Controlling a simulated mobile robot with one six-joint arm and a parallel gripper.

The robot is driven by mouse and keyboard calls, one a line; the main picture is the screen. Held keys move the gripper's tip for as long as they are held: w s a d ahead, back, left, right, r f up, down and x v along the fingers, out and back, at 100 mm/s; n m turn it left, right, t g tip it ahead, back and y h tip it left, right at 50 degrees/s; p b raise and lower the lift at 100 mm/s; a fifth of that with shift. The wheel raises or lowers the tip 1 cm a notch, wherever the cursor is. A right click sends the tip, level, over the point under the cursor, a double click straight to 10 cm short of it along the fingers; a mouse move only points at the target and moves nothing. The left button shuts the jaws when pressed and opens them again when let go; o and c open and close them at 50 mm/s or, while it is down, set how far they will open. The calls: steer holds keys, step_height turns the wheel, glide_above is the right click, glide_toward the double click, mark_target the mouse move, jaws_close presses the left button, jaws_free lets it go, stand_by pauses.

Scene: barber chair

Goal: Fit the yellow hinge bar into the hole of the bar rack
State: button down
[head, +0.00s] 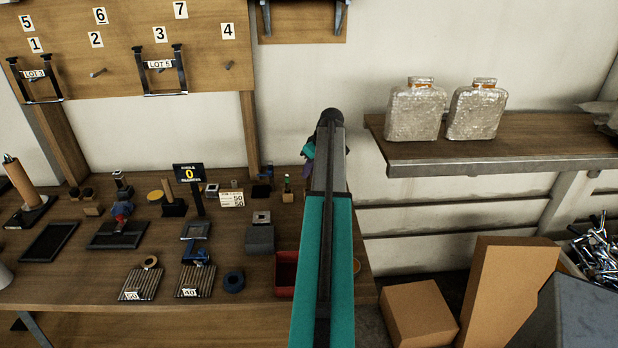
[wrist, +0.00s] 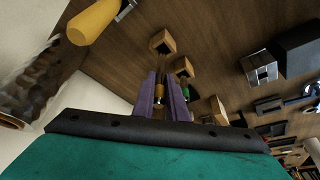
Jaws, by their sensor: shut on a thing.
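My gripper (wrist: 163,88) has purple fingers, shut on a small yellow piece, the yellow hinge bar (wrist: 159,93), which shows between the fingertips in the wrist view. In the head view my arm hides most of the gripper, and the bar cannot be made out. Small wooden blocks with dark tops (wrist: 163,42) lie beyond the fingertips in the wrist view. I cannot tell for sure whether they are the bar rack. A green bar (wrist: 183,93) stands just right of the fingers, and also shows in the head view (head: 287,184). The held bar's lower end is unclear.
The wooden bench (head: 130,275) carries several fixtures and trays left of my arm. A red bin (head: 286,272) sits close by the arm. A larger yellow handle (wrist: 92,20) shows in the wrist view.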

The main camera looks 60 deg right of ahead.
mark_target(309, 177)
stand_by(0.4)
steer(key=shift+f+p, duration=0.65)
steer(key=shift+f, duration=1.1)
steer(key=shift+f, duration=0.1)
steer(key=c, duration=1.8)
jaws_free()
steer(key=shift+o, duration=0.2)
steer(key=shift+r, duration=0.25)
steer(key=b+v, duration=0.2)
steer(key=v, duration=0.9)
steer(key=shift+s+r, duration=0.25)
steer(key=shift+r, duration=0.1)
